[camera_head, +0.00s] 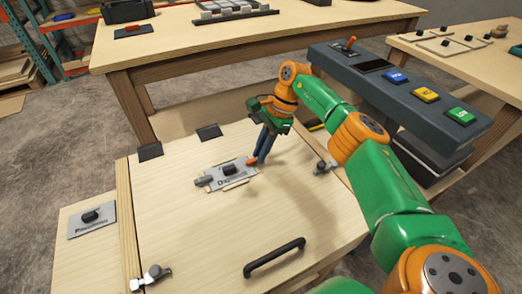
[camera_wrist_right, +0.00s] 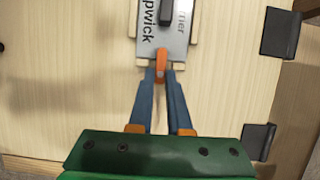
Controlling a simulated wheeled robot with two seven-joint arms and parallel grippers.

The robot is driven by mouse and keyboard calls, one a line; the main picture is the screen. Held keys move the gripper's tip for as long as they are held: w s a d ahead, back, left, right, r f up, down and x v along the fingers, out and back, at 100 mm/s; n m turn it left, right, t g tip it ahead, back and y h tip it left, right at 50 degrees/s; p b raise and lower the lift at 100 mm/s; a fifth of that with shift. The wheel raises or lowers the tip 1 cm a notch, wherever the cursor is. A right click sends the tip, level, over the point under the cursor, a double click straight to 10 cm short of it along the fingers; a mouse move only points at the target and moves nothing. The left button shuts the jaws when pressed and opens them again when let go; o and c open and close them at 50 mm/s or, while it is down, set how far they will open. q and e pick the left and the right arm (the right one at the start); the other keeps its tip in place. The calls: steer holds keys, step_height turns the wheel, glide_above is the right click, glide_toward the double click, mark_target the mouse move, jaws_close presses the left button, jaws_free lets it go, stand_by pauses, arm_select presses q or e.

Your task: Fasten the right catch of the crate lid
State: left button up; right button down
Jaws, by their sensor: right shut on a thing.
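The crate lid (camera_head: 190,235) is a pale wooden panel with a black bar handle (camera_head: 274,257) near its front edge. The right catch (camera_head: 325,168) is a small metal piece at the lid's right side; a similar left catch (camera_head: 150,278) is at the front left. My right gripper (camera_head: 252,160) points down at the right end of a grey lettered plate (camera_head: 226,178) on the lid, away from the right catch. Its blue fingers are closed around a small orange tab (camera_wrist_right: 161,66) at the plate's end. My left gripper is out of view.
Two black hinges (camera_head: 209,132) sit along the lid's back edge. A dark console (camera_head: 400,90) with coloured buttons stands to the right, behind my right arm. Another plate (camera_head: 92,220) with a black knob is at the left.

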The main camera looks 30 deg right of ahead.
steer(key=c, duration=0.9)
jaws_free()
steer(key=shift+o, duration=0.2)
steer(key=p+v, duration=0.1)
steer(key=v, duration=0.5)
steer(key=shift+r+p, duration=0.15)
steer(key=shift+p, duration=0.15)
steer(key=shift+d+r, duration=0.25)
steer(key=shift+r, duration=0.15)
steer(key=shift+p, duration=0.3)
